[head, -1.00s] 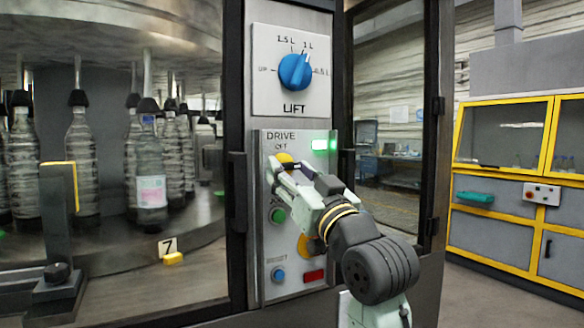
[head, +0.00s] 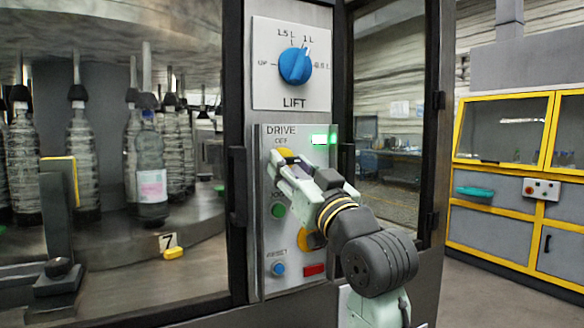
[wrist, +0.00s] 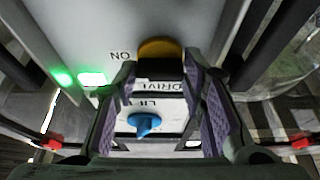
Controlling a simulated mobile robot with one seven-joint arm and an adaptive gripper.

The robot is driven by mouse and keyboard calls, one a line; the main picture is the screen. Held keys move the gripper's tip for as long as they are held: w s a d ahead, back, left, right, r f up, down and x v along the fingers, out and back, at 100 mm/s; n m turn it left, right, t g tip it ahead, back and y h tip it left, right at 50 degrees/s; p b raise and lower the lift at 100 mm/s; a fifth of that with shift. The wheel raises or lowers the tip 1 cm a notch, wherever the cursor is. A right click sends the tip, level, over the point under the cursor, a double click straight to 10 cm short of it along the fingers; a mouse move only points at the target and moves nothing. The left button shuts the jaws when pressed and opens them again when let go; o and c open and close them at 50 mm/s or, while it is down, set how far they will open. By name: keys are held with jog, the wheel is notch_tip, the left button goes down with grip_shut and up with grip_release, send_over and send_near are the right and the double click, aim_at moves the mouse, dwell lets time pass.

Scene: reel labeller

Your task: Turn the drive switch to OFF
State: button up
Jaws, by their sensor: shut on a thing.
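The drive switch is a yellow round knob (head: 285,155) just below the OFF label on the grey DRIVE panel (head: 262,240). In the wrist view the yellow of the knob (wrist: 160,47) shows beyond my fingertips, next to an upside-down ON label. My gripper (head: 277,170) is at the switch, its fingers reaching in from the lower right. In the wrist view my gripper (wrist: 160,75) has its two purple-padded fingers either side of a dark piece in front of the yellow, shut on the switch. My fingers hide most of the switch, so its exact setting cannot be read.
A green lamp (head: 320,139) glows at the panel's upper right. Below my gripper are a green button (head: 278,210), a blue button (head: 278,270) and a red piece (head: 314,270). The blue LIFT knob (head: 295,66) is above. Black door handles flank the panel.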

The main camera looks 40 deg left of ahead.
jog(key=shift+n, duration=0.4)
jog(key=n+g, duration=0.1)
jog(key=n, duration=0.1)
jog(key=n+g+b, duration=0.1)
jog(key=n+g, duration=0.1)
jog(key=n, duration=0.1)
jog(key=shift+w+d+y, duration=0.1)
jog(key=shift+w+y, duration=0.1)
jog(key=shift+y, duration=0.1)
jog(key=n+g, duration=0.1)
jog(key=n, duration=0.2)
jog(key=n+g, duration=0.2)
jog(key=n, duration=0.1)
jog(key=shift+w+r+n, duration=0.1)
jog(key=shift+r+n, duration=0.1)
jog(key=shift+n, duration=0.1)
jog(key=n, duration=0.1)
jog(key=n+g+h+p, duration=0.1)
jog(key=n, duration=0.3)
jog(key=shift+d+r+g+h, duration=0.1)
jog(key=shift+r+g+h, duration=0.15)
jog(key=shift+g+h, duration=0.15)
jog(key=shift+w+n+g+h+p, duration=0.15)
jog(key=shift+n+h+p, duration=0.4)
jog(key=shift+n, duration=0.7)
jog(key=shift+s+n+g+h+p, duration=0.15)
jog(key=shift+n+h+p, duration=0.35)
jog(key=shift+n, duration=0.75)
